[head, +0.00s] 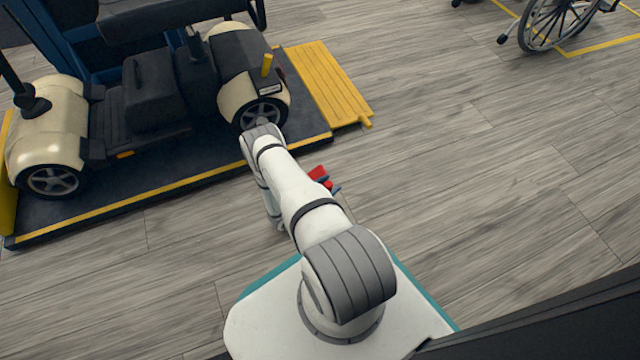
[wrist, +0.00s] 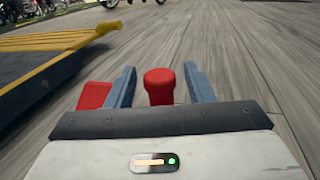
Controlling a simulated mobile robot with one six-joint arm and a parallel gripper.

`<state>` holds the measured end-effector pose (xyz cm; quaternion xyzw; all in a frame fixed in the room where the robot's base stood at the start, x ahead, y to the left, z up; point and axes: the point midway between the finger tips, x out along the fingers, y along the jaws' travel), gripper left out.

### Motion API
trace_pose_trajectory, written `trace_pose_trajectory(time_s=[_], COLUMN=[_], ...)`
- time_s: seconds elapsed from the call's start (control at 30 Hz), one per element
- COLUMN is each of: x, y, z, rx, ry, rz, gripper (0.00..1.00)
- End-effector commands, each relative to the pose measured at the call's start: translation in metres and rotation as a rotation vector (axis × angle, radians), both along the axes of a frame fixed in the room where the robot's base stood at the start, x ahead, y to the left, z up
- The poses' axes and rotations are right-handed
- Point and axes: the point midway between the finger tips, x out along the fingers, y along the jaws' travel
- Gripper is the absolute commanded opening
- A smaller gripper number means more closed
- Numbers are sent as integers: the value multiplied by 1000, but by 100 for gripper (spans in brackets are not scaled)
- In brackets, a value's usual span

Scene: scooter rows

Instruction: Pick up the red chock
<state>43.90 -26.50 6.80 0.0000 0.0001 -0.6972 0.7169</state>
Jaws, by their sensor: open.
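The red chock (head: 318,173) is on the floor just right of my arm in the head view, partly hidden by the arm. In the wrist view its red block (wrist: 93,95) shows outside the left finger, and a round red knob (wrist: 158,86) stands between the two fingers. The join between block and knob is hidden behind the finger and the gripper body. My gripper (wrist: 160,88) is open, with one blue-grey finger on each side of the knob and a visible gap on both sides.
A cream mobility scooter (head: 245,65) stands on a dark platform (head: 190,192) with yellow edging, at the left. A yellow ramp (head: 325,82) adjoins the platform. A wheelchair (head: 550,22) is at the top right. The wooden floor to the right is clear.

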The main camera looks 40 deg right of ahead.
Motion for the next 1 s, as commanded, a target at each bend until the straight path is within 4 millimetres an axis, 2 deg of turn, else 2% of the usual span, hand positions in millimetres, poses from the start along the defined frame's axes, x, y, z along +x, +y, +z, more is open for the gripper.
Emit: trace_pose_trajectory(time_s=[0.23, 0.8, 1.0], x=[0, 0, 0], y=[-1, -2, -2], z=[1, 1, 1], rx=[0, 0, -1], ry=[0, 0, -1], rz=[0, -1, -2], gripper=[47, 0, 0])
